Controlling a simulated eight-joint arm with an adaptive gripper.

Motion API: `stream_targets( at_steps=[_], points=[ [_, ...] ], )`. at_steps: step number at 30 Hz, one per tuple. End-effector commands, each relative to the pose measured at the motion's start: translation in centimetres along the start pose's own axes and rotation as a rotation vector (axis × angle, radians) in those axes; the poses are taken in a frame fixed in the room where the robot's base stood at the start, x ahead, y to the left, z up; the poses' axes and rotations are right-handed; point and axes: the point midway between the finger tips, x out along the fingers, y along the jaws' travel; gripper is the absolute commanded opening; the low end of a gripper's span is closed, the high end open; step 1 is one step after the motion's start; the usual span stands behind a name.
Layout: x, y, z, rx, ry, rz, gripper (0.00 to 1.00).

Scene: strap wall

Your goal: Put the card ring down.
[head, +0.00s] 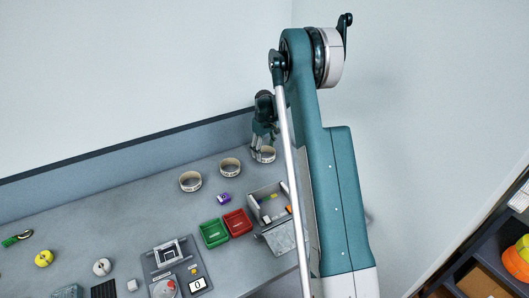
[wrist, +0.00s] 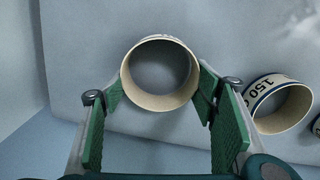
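A pale card ring (wrist: 160,103) stands upright between the green finger pads of my gripper (wrist: 160,88) in the wrist view. Both pads seem to touch its sides, so my gripper looks shut on it. In the head view, my gripper (head: 265,138) points down over the back of the bench, with the ring (head: 264,155) at its fingertips. The ring is at or very close to the bench top; I cannot tell whether its bottom rests there. The arm partly hides this spot.
Two similar rings stand to the left, the nearer (head: 230,167) and the farther (head: 190,181). A purple item (head: 223,198), a green tray (head: 214,233), a red tray (head: 238,222) and a grey box (head: 267,206) lie in front. A low wall (head: 130,160) runs along the back edge.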

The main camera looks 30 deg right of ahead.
Motion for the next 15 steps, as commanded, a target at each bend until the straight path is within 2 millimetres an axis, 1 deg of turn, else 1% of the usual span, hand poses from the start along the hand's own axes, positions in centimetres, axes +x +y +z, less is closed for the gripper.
stream_targets(
  at_steps=[9,10,13,15],
  points=[
    [0.35,0.00,0.00,0.000,0.000,0.000,0.53],
    [0.36,0.00,0.00,0.000,0.000,0.000,0.59],
    [0.28,0.00,0.00,0.000,0.000,0.000,0.73],
    [0.27,0.00,0.01,0.000,0.000,0.000,0.73]
  ],
)
